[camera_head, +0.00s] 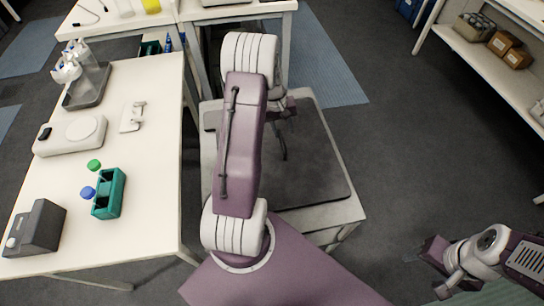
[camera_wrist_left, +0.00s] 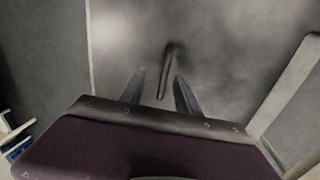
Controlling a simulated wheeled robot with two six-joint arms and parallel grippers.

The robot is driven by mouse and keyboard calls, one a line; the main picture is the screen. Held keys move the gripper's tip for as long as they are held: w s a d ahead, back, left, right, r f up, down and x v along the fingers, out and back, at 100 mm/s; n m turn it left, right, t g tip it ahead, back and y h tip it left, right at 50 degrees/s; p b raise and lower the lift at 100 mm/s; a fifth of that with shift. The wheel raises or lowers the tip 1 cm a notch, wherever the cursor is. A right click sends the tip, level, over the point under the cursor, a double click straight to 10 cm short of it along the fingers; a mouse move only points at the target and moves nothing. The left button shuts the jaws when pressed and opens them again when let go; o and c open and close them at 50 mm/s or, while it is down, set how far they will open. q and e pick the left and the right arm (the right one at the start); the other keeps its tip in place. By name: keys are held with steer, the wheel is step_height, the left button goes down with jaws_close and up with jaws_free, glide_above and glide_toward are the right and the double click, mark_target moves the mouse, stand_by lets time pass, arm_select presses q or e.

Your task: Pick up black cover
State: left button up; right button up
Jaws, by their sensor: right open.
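The black cover (camera_head: 310,175) is a broad dark panel lying flat on a low white stand in the head view. My arm hides part of its left side. In the left wrist view its grey surface (camera_wrist_left: 240,50) fills the middle, with a slim dark handle (camera_wrist_left: 168,70) on it. My left gripper (camera_wrist_left: 161,80) is open, its two fingers on either side of the handle with gaps. It also shows over the cover in the head view (camera_head: 284,140). Whether it touches the cover cannot be told. My right gripper (camera_head: 428,268) is open and empty at the lower right, away from the cover.
The white table (camera_head: 150,185) at left holds a green rack (camera_head: 108,194), blue and green caps, a white balance-like device (camera_head: 70,136) and a dark grey box (camera_head: 36,228). A shelf (camera_head: 480,60) with boxes stands at upper right. The floor right of the stand is clear.

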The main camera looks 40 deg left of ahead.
mark_target(282, 141)
arm_select(q)
steer(key=f, duration=0.2)
steer(key=a+f, duration=0.1)
steer(key=f, duration=0.1)
steer(key=shift+w+f+b, duration=0.1)
steer(key=shift+w+b, duration=0.15)
steer(key=shift+b, duration=0.05)
steer(key=shift+w+a+f, duration=0.1)
steer(key=shift+f, duration=0.45)
steer(key=f, duration=0.2)
steer(key=f+b, duration=0.1)
steer(key=f, duration=0.1)
steer(key=shift+w+d, duration=0.2)
steer(key=shift+w+f, duration=0.1)
steer(key=shift+f, duration=0.3)
steer(key=shift+r, duration=0.1)
jaws_close()
arm_select(e)
steer(key=shift+s+d+f, duration=0.1)
steer(key=shift+f, duration=0.5)
steer(key=shift+s+d+f, duration=0.1)
steer(key=shift+f, duration=0.5)
